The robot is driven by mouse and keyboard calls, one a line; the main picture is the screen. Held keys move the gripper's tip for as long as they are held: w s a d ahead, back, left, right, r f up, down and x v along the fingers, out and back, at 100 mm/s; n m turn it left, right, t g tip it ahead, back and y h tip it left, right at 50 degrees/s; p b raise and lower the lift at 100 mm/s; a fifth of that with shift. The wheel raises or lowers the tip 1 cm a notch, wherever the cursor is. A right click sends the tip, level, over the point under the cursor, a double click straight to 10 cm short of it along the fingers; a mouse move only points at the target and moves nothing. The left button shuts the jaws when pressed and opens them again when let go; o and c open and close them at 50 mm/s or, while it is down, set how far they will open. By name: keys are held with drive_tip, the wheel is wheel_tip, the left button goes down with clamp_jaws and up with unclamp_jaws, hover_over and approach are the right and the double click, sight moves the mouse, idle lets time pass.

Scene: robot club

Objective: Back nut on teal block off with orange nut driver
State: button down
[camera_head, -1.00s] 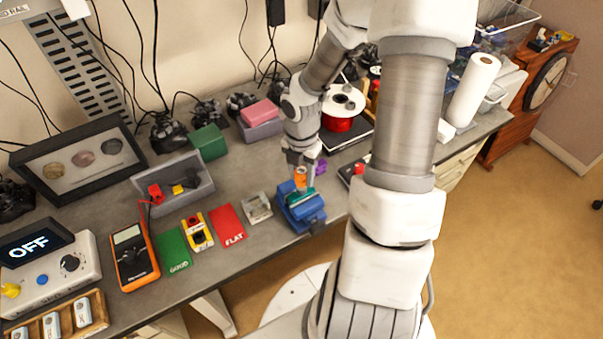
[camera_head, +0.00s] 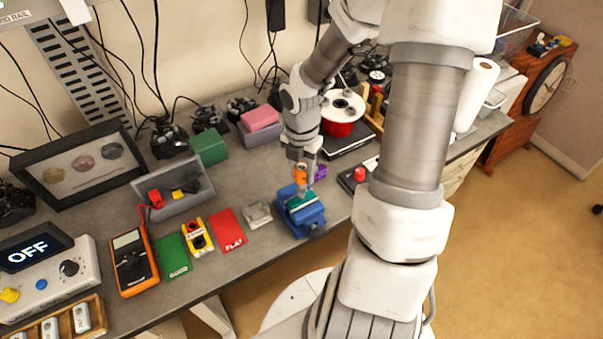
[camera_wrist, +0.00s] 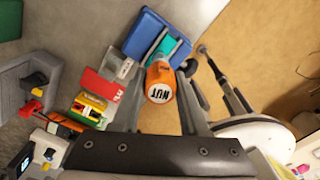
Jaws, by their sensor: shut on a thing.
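The teal block (camera_head: 302,201) sits in the blue vise (camera_head: 300,220) near the front edge of the bench. It also shows in the wrist view (camera_wrist: 182,50), with the vise (camera_wrist: 143,35) beside it. My gripper (camera_head: 304,174) is shut on the orange nut driver (camera_head: 301,175), just behind and above the block. In the wrist view the driver's orange end (camera_wrist: 159,83), marked NUT, lies between my fingers and partly covers the block. The nut and the driver's tip are hidden, so I cannot tell whether they touch.
A small metal tray (camera_head: 257,214), a red FLAT mat (camera_head: 228,230) and a green mat (camera_head: 173,254) lie left of the vise. A purple object (camera_head: 320,172) and a black box with a red button (camera_head: 359,175) stand close by on the right. A grey bin (camera_head: 176,205) is farther left.

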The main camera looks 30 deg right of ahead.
drive_tip(key=shift+r, duration=1.9)
